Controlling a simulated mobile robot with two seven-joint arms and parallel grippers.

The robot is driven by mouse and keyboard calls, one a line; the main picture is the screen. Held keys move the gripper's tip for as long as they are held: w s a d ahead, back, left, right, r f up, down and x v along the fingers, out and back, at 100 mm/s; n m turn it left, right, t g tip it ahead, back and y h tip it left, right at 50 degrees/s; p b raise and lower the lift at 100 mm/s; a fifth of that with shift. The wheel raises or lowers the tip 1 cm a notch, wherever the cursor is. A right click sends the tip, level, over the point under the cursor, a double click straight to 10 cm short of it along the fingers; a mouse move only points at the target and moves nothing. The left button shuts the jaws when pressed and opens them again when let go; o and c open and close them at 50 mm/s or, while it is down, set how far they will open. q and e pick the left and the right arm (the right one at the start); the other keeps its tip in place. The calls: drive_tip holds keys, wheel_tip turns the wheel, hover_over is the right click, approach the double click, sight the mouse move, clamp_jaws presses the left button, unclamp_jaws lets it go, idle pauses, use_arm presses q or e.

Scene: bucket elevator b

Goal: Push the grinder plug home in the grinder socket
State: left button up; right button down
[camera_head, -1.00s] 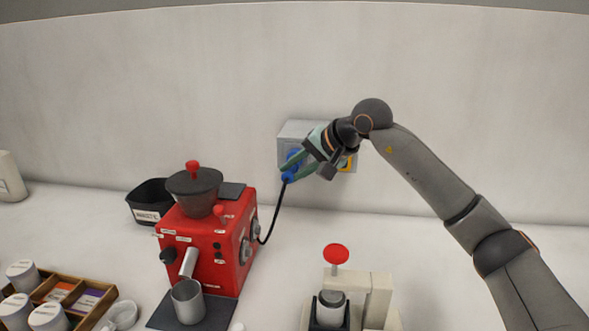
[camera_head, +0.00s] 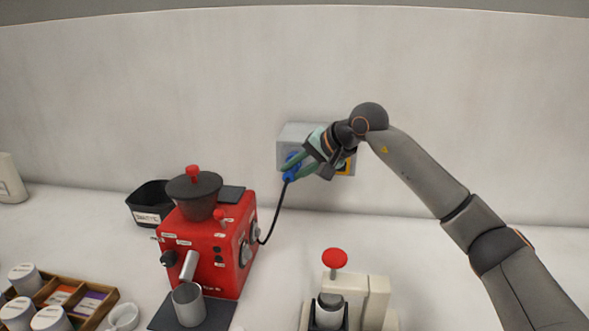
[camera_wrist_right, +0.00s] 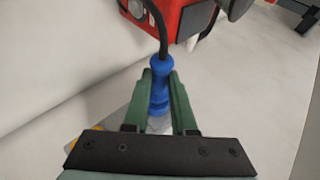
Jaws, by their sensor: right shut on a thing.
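The blue grinder plug (camera_head: 290,174) is at the left part of a grey socket box (camera_head: 297,133) on the back wall, with its black cable running down to the red grinder (camera_head: 215,247). My right gripper (camera_head: 297,166) is shut on the plug. In the right wrist view the plug (camera_wrist_right: 160,84) stands between the two green fingers (camera_wrist_right: 161,100). A blue socket shows just behind the plug; how deep the plug sits is hidden by the fingers. A yellow socket (camera_head: 346,166) shows at the box's right. My left gripper is not in view.
A black waste bin (camera_head: 150,203) stands behind the grinder at its left. A metal cup (camera_head: 188,303) stands in front of it. A cream machine with a red knob (camera_head: 335,258) is at the front middle. A wooden tray (camera_head: 104,309) holds cups and packets at left.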

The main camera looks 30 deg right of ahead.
drive_tip(key=shift+w+d+r+p, duration=0.1)
drive_tip(key=shift+w+d+p, duration=0.35)
drive_tip(key=shift+w+p, duration=0.15)
drive_tip(key=c, duration=0.7)
unclamp_jaws()
drive_tip(key=shift+o, duration=0.2)
drive_tip(key=b+v, duration=0.1)
drive_tip(key=v, duration=1.1)
drive_tip(key=shift+s+b, duration=0.2)
drive_tip(key=shift+b, duration=0.15)
